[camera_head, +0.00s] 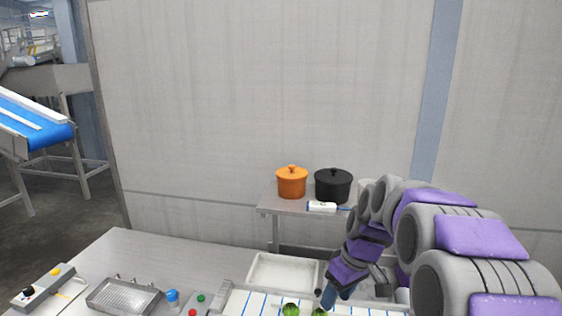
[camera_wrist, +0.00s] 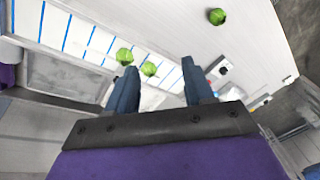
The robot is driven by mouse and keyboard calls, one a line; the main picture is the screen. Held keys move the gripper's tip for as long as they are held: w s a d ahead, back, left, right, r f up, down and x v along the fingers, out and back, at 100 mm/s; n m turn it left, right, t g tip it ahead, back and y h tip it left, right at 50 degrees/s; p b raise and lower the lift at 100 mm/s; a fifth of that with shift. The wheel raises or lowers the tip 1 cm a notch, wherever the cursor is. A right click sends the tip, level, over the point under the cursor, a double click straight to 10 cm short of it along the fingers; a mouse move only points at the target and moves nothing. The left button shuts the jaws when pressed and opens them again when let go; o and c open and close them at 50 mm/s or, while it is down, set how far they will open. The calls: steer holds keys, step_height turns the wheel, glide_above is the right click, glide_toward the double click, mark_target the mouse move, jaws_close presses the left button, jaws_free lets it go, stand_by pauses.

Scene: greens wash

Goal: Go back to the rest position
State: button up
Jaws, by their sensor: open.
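My gripper (camera_head: 330,297) is low at the right of the work table in the head view, pointing down. In the wrist view its two dark blue fingers stand apart, and my gripper (camera_wrist: 160,70) is open with nothing held between them. Two green leafy heads (camera_wrist: 124,56) (camera_wrist: 149,69) lie on a white surface with blue stripes (camera_wrist: 78,35), beyond the fingertips. They also show at the bottom edge of the head view (camera_head: 291,309), close to my gripper. A third green head (camera_wrist: 217,16) lies apart on the pale table.
A white tray (camera_head: 262,284) lies behind the striped surface. A perforated metal tray (camera_head: 125,295), a blue-capped container (camera_head: 172,297) and a knobbed control box (camera_head: 42,286) stand at left. An orange pot (camera_head: 291,184) and black pot (camera_head: 333,187) stand on a back table (camera_head: 268,206).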

steer(key=s+d+f+m+g+h, duration=0.1)
steer(key=s+m, duration=0.6)
steer(key=s, duration=2.7)
step_height(320, 180, down, 2)
steer(key=shift+f+g+h, duration=0.15)
steer(key=shift+g+h, duration=0.45)
steer(key=shift+h, duration=0.3)
